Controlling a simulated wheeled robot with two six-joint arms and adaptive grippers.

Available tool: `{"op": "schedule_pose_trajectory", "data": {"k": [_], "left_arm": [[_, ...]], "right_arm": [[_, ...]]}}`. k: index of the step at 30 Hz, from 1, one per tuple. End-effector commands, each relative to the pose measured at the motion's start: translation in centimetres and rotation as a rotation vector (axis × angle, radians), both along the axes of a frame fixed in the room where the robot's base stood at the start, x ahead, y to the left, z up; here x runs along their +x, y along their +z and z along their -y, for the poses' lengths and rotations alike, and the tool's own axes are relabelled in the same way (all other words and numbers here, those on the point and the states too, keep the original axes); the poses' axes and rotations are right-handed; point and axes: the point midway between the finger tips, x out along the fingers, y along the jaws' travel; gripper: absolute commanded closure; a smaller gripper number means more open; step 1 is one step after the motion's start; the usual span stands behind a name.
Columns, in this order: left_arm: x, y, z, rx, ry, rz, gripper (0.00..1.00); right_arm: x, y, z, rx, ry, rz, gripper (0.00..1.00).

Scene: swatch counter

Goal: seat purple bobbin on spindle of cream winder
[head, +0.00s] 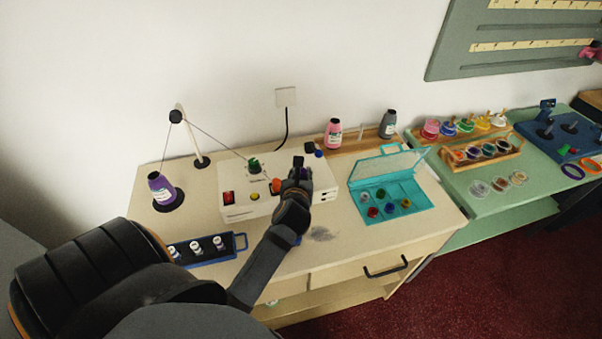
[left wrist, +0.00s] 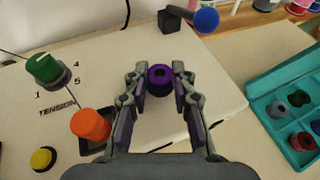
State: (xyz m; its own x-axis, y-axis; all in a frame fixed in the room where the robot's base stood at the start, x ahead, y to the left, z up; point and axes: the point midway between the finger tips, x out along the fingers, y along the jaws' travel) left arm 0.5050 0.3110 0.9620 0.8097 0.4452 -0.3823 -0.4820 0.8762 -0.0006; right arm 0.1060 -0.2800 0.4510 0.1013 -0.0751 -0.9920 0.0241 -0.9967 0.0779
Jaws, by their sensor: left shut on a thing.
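The cream winder (head: 240,207) stands on the counter; its top fills much of the left wrist view (left wrist: 115,80). It carries a green tension knob (left wrist: 44,69), an orange knob (left wrist: 90,124) and a yellow button (left wrist: 43,158). My left gripper (head: 298,174) is over the winder's right part, shut on the purple bobbin (left wrist: 160,78). My right gripper is not in view.
A black block (left wrist: 168,21) and a blue ball-ended lever (left wrist: 206,20) are at the winder's far side. A teal open case (head: 385,207) with coloured bobbins lies to its right.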

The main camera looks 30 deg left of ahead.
Motion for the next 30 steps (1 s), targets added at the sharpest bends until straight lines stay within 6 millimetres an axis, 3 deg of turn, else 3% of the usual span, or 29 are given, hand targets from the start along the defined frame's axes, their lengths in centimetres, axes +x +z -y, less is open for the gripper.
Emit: {"op": "schedule_pose_trajectory", "data": {"k": [1,6,17,30], "left_arm": [[0.0,0.0,0.0,0.0,0.0,0.0,0.71],[0.0,0.0,0.0,0.0,0.0,0.0,0.49],[0.0,0.7,0.0,-0.001,0.001,0.003,0.49],[0.1,9.1,0.0,-0.001,0.001,0.005,0.49]], "right_arm": [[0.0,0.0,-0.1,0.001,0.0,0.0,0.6],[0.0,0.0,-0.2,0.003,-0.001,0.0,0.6],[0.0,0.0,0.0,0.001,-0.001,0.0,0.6],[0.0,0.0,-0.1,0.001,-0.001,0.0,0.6]]}}
